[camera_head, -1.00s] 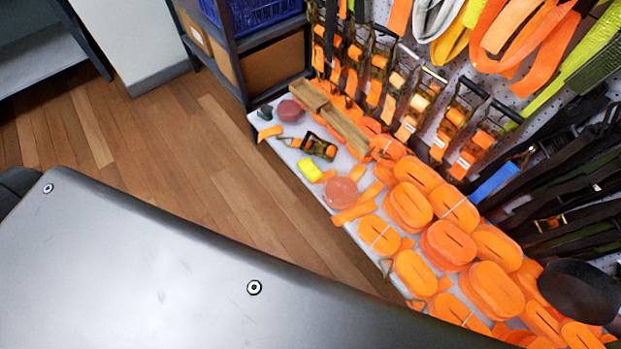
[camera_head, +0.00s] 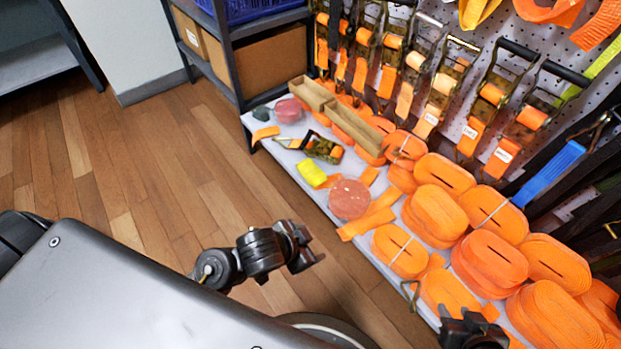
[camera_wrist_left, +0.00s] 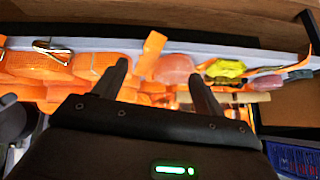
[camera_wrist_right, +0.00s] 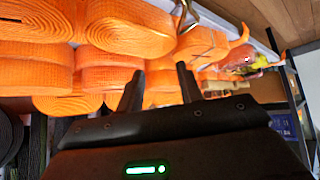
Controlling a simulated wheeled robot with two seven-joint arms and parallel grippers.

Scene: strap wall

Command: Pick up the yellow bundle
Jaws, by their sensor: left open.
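The yellow bundle (camera_head: 311,173) is small and lies near the front edge of the white shelf (camera_head: 293,158), left of a round pinkish-red disc (camera_head: 349,199). It also shows in the left wrist view (camera_wrist_left: 226,68), to the right of the fingers. My left gripper (camera_head: 308,247) is over the floor in front of the shelf, apart from the bundle. Its fingers (camera_wrist_left: 158,72) are spread and empty. My right gripper (camera_head: 474,328) is at the bottom edge of the head view, by the orange rolls. Its fingers (camera_wrist_right: 160,75) are apart with nothing visibly between them.
Several orange strap rolls (camera_head: 490,255) crowd the shelf's right part. A ratchet buckle (camera_head: 320,147), a wooden tray (camera_head: 355,128) and an orange strap (camera_head: 366,224) lie near the bundle. Ratchet straps hang on the wall (camera_head: 430,90) behind. The wooden floor (camera_head: 170,160) is clear.

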